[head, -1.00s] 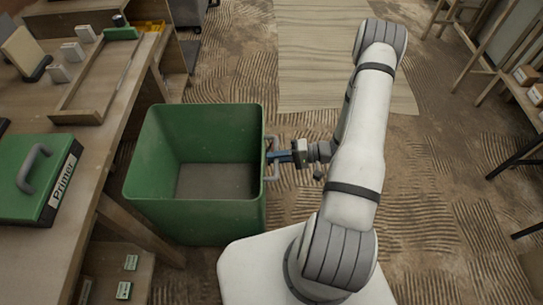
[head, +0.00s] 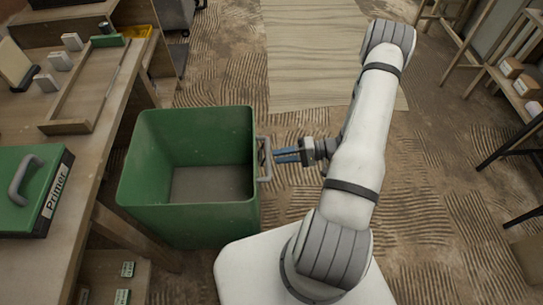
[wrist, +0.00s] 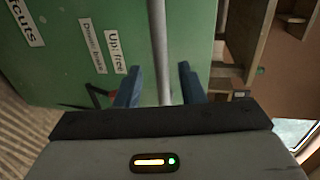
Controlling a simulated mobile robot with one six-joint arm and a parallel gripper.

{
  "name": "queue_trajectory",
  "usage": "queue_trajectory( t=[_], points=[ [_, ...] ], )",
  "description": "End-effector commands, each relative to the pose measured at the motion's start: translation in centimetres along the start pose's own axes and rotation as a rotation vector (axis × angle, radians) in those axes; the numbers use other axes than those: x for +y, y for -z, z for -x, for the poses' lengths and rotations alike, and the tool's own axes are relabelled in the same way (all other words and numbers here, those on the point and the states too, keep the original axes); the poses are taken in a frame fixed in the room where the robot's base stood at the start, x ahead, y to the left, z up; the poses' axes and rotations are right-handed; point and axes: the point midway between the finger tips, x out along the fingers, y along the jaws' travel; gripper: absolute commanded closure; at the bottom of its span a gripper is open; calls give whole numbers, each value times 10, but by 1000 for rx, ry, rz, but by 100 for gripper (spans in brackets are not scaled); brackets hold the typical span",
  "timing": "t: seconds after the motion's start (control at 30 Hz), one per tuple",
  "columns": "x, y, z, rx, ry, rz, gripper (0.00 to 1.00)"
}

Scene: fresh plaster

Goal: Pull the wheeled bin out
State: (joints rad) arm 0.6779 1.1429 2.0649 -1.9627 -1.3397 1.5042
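The wheeled bin (head: 150,210) is an open green box beside the workbench at left, and looks empty. Its grey handle (head: 265,158) sticks out on its right side. My gripper (head: 277,152) is right of the handle, its two blue fingers spread and the tips just short of the bar in the head view. In the wrist view the open fingers (wrist: 160,88) flank the handle bar (wrist: 158,40); nothing is clamped. The green bin wall (wrist: 60,55) there bears white labels, one reading "Up: free", and a dark and red lever (wrist: 98,95). The wheels are hidden.
The workbench (head: 98,150) stands close along the bin's left, with a green Primer case (head: 55,205) on it. A wooden board (head: 310,60) lies on the ridged floor ahead. Shelving (head: 505,90) stands at right. Floor between board and shelving is clear.

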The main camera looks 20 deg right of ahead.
Motion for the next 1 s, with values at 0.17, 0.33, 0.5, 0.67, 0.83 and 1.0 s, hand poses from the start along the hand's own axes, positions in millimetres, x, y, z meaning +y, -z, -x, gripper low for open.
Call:
queue_trajectory(
  t=[0.17,0.33,0.5,0.67,0.83,1.0],
  points=[
    [-1,1,25,2,0,1,64],
    [0,0,32,-1,0,0,64],
    [0,0,32,-1,0,0,64],
    [0,1,32,-1,0,0,64],
    [0,1,32,0,-2,2,64],
    [-14,21,33,42,-91,75,64]
  ],
)
